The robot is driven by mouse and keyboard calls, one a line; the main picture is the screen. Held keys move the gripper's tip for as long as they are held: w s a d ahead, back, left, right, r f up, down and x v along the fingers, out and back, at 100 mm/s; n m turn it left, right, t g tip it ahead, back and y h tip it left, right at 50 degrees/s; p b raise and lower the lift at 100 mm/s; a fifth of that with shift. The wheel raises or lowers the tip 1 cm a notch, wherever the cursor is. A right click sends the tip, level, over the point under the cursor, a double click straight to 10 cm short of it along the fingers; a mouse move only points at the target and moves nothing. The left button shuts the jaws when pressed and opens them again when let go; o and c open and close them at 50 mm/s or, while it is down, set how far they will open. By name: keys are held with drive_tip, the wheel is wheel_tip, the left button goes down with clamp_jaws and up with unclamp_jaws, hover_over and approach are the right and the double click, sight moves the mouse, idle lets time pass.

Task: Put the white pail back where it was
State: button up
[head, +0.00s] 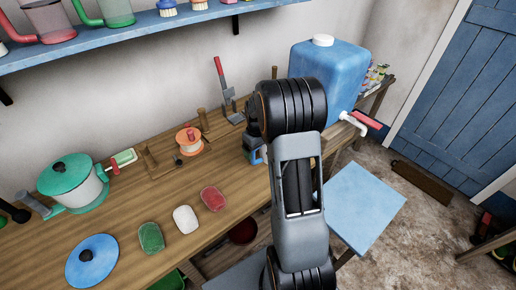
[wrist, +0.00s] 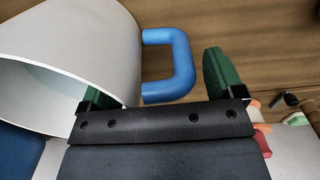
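The white pail (wrist: 65,45) fills the left of the wrist view, its open mouth turned toward the camera. Its blue handle (wrist: 183,65) sticks out to the right. My gripper (wrist: 160,85) has its green fingers wide apart, with the handle in the gap between them. The right finger stands clear of the handle; the left finger is at the pail's wall, and whether it touches is unclear. In the head view my arm hides the gripper, and I cannot make out the pail.
The wooden bench (head: 125,215) holds a green-lidded pot (head: 75,185), a blue disc (head: 92,261), an orange spool (head: 189,141) and several coloured pieces along its front. A blue water tank (head: 328,72) stands behind my arm. A blue shelf (head: 150,30) runs above.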

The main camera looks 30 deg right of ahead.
drive_tip(key=shift+o, duration=0.3)
drive_tip(key=shift+r, duration=0.15)
drive_tip(key=shift+r, duration=0.3)
wheel_tip(320, 180, up, 10)
drive_tip(key=shift+a+r, duration=0.1)
drive_tip(key=shift+r, duration=0.15)
drive_tip(key=s+a+r+m+t, duration=0.1)
drive_tip(key=s+a+r+t, duration=0.2)
drive_tip(key=s+a, duration=1.2)
drive_tip(key=shift+s+a+m+t, duration=0.3)
drive_tip(key=shift+s+t, duration=0.1)
drive_tip(key=shift+s, duration=0.75)
